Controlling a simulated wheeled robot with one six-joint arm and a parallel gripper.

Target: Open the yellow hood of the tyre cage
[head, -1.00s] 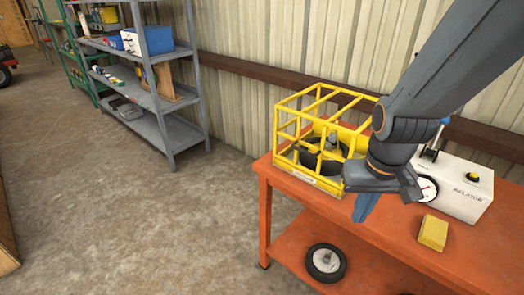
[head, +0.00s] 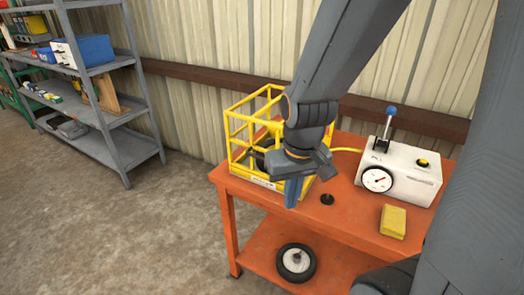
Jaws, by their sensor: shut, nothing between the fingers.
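The tyre cage stands on the left end of the orange bench (head: 350,220). Its yellow hood (head: 235,133) of bars is down over the cage, as far as I can see. The black tyre (head: 258,158) inside is mostly hidden behind my gripper and the bars. My gripper (head: 293,192) is shut and empty, with its blue fingers pointing down. In the picture it overlaps the cage's front right part, and I cannot tell whether it touches the cage.
A white inflator box (head: 405,181) with a blue-topped lever stands right of the cage. A small black knob-like piece (head: 327,199) and a yellow sponge-like block (head: 393,221) lie on the bench. A small wheel (head: 296,262) is on the lower shelf. Grey shelving (head: 100,105) stands left, beyond clear floor.

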